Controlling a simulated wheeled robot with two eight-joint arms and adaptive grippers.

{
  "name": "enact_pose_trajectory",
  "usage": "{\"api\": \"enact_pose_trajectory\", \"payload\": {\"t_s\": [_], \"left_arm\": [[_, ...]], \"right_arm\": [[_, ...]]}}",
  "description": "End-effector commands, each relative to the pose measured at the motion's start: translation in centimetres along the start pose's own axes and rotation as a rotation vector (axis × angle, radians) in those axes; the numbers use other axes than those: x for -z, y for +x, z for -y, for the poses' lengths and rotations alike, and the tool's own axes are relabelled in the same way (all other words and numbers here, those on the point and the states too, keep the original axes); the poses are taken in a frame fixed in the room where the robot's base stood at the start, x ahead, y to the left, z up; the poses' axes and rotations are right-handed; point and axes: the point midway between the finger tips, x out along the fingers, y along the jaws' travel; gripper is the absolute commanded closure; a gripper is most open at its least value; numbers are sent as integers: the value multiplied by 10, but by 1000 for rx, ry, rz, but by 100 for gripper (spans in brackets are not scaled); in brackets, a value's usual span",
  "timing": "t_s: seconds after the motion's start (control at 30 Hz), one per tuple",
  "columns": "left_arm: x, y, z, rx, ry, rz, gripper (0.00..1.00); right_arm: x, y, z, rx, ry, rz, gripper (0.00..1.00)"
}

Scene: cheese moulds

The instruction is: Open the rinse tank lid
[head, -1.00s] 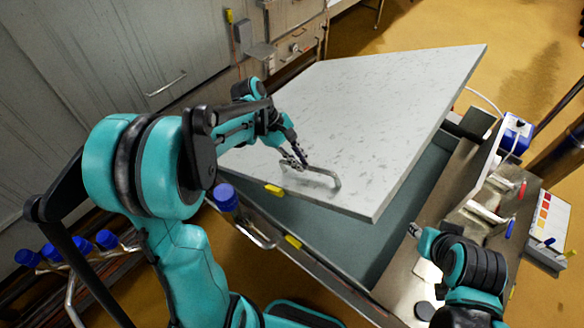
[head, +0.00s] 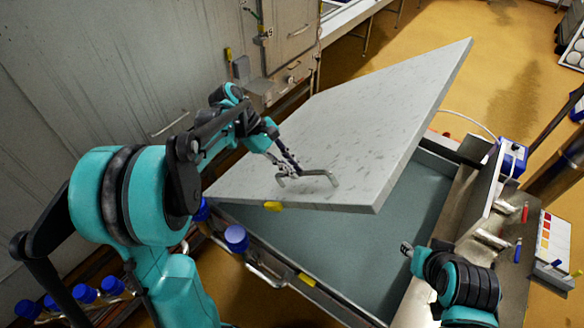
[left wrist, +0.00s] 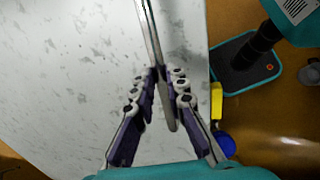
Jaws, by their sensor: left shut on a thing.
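The rinse tank lid (head: 345,120) is a large speckled grey-white slab, tilted up with its near edge above the tank (head: 410,205). The tank's blue-grey interior shows below and to the right of the lid. A bent metal handle (head: 325,174) sits near the lid's front edge. My left gripper (head: 283,174) is shut on the handle. In the left wrist view the fingers (left wrist: 165,88) close on the handle bar (left wrist: 149,30), over the lid surface (left wrist: 65,80). My right gripper (head: 406,249) is low at the right, by the tank's side; its jaws are too small to read.
Blue-capped bottles (head: 236,238) stand by the tank's front left. A metal side shelf (head: 468,242) on the right holds red and blue handled valves. A colour chart (head: 553,240) is at far right. Grey cabinets (head: 100,75) stand at left. Yellow floor is open at upper right.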

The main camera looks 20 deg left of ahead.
Motion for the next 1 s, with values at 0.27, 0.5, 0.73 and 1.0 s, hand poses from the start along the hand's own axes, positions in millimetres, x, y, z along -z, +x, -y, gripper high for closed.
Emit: {"api": "enact_pose_trajectory", "payload": {"t_s": [0.27, 0.5, 0.73, 1.0], "left_arm": [[0, 0, 0, -1, -1, -2, 66], [0, -4, 0, -1, -1, -1, 66], [1, -42, 0, -2, -3, -1, 66], [2, -98, 0, -2, -2, -2, 66]], "right_arm": [[0, 0, 0, 0, 0, 0, 64], [0, 0, 0, 0, 0, 0, 64], [0, 0, 0, 0, 0, 0, 64], [0, 0, 0, 0, 0, 0, 64]]}}
